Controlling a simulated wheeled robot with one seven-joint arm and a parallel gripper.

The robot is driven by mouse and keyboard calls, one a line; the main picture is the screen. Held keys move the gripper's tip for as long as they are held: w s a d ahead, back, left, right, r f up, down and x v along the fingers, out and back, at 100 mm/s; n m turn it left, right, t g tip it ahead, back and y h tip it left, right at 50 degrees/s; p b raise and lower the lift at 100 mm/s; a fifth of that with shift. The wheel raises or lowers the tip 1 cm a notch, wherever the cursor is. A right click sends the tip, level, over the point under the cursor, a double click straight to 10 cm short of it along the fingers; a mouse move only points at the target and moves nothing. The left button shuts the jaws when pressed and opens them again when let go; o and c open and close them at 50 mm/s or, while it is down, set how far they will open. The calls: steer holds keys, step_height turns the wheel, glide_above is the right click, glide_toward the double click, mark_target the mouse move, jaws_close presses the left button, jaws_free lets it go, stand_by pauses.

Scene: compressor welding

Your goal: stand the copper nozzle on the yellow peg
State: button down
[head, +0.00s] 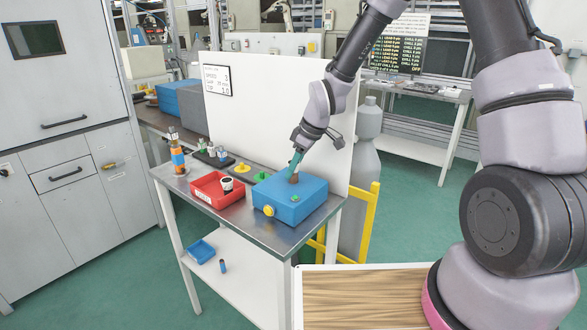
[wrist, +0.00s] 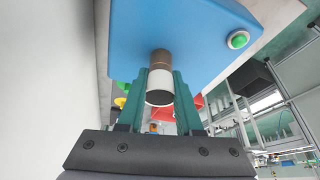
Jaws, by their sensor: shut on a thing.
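My gripper (head: 297,163) is over the blue box, its teal fingers pointing down. In the wrist view my gripper (wrist: 160,92) is shut on a cylinder with a brown copper-coloured part, a white band and a dark end, which I take as the copper nozzle (wrist: 160,59). The nozzle (head: 293,178) shows as a small brown piece at the blue box's top; I cannot tell whether it touches the box. The yellow peg (head: 242,168) stands on a yellow round base on the metal table, left of the box, apart from my gripper.
The blue box (head: 290,205) has a green button and a yellow front knob. A green peg (head: 262,176) stands between box and yellow peg. A red tray (head: 205,193) holds a white-and-black cup. A dark rack (head: 210,157) and an orange-and-blue column (head: 178,160) stand left. A white panel (head: 260,120) rises behind.

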steer(key=shift+r, duration=0.45)
steer(key=shift+r, duration=2.2)
